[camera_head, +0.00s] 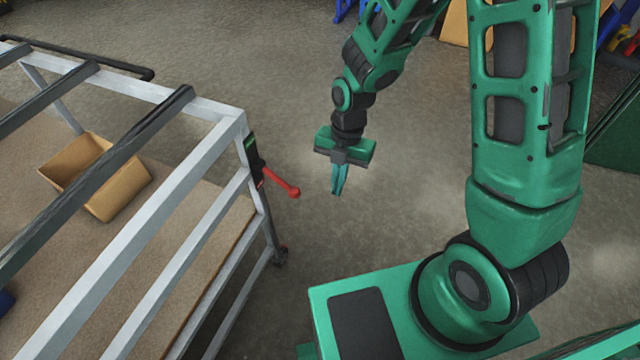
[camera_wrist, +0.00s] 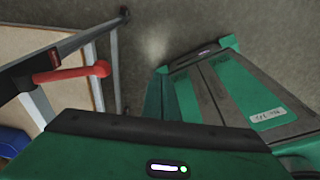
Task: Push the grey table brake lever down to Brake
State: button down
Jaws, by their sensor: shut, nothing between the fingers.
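The grey metal table (camera_head: 222,108) stands at the left, with an open frame top. On its near right corner post is a dark plate (camera_head: 251,152) with a green mark at the top and a red mark lower down. A red lever (camera_head: 281,183) with a round knob sticks out from this plate to the right. It also shows in the wrist view (camera_wrist: 72,74), at the left, beside the post. My gripper (camera_head: 338,191) is shut and empty, pointing down, to the right of the knob and apart from it.
An open cardboard box (camera_head: 114,190) lies on the table's lower shelf. A blue thing (camera_wrist: 12,142) shows at the left edge of the wrist view. A caster (camera_head: 280,256) is at the foot of the corner post. Bare floor lies around my gripper.

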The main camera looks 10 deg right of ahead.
jog(key=shift+s+d+r, duration=0.3)
jog(key=shift+d+r, duration=0.15)
jog(key=shift+d, duration=0.2)
jog(key=shift+s+d+r, duration=0.35)
jog(key=shift+d+r, duration=0.15)
jog(key=shift+d, duration=0.1)
jog(key=shift+s+d+r, duration=0.3)
jog(key=shift+d+r, duration=0.15)
jog(key=shift+d, duration=0.2)
jog(key=s+d+r+m+h, duration=0.1)
jog(key=s+d+r+m, duration=0.3)
jog(key=d+r+m, duration=1.1)
jog(key=s+d+r+m, duration=0.2)
jog(key=s+m, duration=0.4)
jog(key=m, duration=0.4)
jog(key=s+d+r+m+t, duration=0.1)
jog(key=s+m, duration=0.4)
jog(key=m, duration=0.5)
jog(key=shift+s+d+r, duration=0.4)
jog(key=shift+d+r, duration=0.35)
jog(key=shift+d, duration=0.5)
